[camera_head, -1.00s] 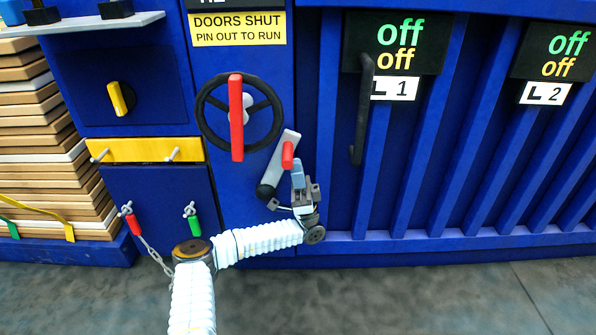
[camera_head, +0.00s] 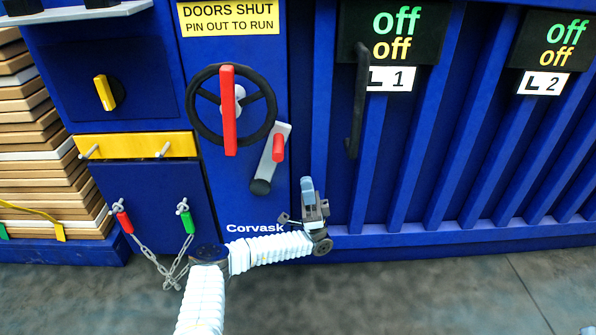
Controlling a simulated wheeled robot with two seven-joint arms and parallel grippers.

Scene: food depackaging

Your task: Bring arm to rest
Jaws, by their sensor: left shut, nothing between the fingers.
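My left arm, in a white ribbed sleeve, comes up from the bottom of the head view and bends to the right. Its gripper (camera_head: 307,184) is shut and empty, pointing up in front of the blue machine front (camera_head: 325,120). It is to the lower right of a grey lever (camera_head: 269,160) with a red grip (camera_head: 278,148), with a gap between them in the picture.
A black handwheel (camera_head: 234,108) with a red bar is above the lever. A black vertical handle (camera_head: 358,100) is on the right. Red (camera_head: 124,222) and green (camera_head: 188,222) pins hang on chains at lower left. Stacked boards (camera_head: 35,150) stand at far left. The grey floor (camera_head: 430,290) is clear.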

